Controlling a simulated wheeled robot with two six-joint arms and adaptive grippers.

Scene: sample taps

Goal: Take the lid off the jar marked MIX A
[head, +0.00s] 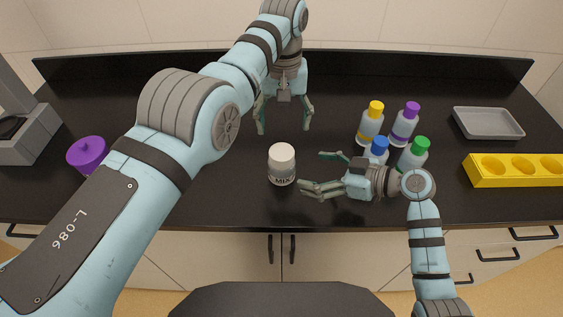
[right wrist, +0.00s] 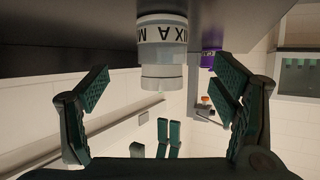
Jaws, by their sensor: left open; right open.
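The jar marked MIX (head: 282,176) stands upright on the black bench in the head view, with a white lid (head: 282,154) on it. In the right wrist view the jar (right wrist: 162,35) appears upside down, its label reading MIX A, with the lid (right wrist: 162,78) on it. My right gripper (head: 312,172) is open just to the right of the jar, its fingers pointing at it and apart from it. My left gripper (head: 284,128) is open and empty, behind and above the jar, fingers pointing down. Nothing is between either pair of fingers.
Bottles with yellow (head: 376,108), purple (head: 411,110), blue (head: 379,146) and green (head: 420,145) caps stand right, close by my right gripper. A grey tray (head: 488,123) and a yellow rack (head: 480,174) lie farther right.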

